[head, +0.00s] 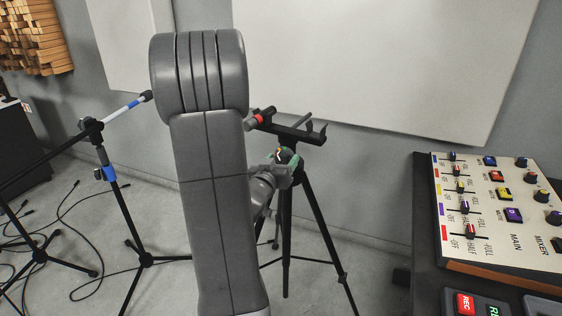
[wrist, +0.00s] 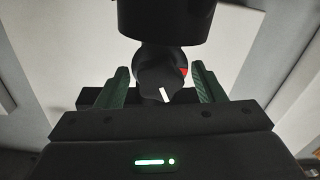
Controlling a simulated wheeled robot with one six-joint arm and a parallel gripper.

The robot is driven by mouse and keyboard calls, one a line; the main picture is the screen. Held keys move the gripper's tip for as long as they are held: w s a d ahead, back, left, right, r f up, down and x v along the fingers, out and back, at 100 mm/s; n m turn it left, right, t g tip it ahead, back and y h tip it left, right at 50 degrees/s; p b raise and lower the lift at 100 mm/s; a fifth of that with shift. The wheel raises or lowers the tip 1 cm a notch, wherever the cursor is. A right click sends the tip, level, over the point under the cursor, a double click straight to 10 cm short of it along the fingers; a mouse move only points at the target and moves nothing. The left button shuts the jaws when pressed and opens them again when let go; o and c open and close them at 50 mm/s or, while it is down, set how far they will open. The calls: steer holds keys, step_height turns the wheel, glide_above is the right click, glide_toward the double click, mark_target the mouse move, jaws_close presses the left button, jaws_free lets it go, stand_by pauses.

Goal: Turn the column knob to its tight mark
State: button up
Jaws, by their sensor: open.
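The column knob (wrist: 157,86) is black and round with a white pointer line. In the wrist view its pointer points down and slightly right, away from a red mark (wrist: 184,71) at the upper right of its collar. My gripper (wrist: 160,72) is open, with one green-padded finger on each side of the knob and a visible gap on both sides. In the head view my gripper (head: 284,163) is at the knob (head: 282,154) on the black tripod stand (head: 287,215). My arm hides part of the stand there.
A microphone stand (head: 108,175) with blue tape stands at the left, with cables (head: 70,215) on the floor. A mixer panel (head: 500,205) is on a desk at the right. A black bar (head: 290,128) tops the tripod. A pale panel (head: 380,65) is on the wall behind.

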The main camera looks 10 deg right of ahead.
steer(key=c, duration=1)
steer(key=shift+o, duration=0.2)
steer(key=shift+f+m+b, duration=0.2)
steer(key=shift+m+b, duration=0.2)
steer(key=shift+b, duration=0.4)
steer(key=shift+m+b, duration=1)
steer(key=shift+b, duration=0.15)
steer(key=shift+r+m+b, duration=0.15)
steer(key=shift+m+b, duration=0.8)
steer(key=shift+m, duration=0.35)
steer(key=o, duration=1)
steer(key=shift+c, duration=0.2)
steer(key=shift+s, duration=0.1)
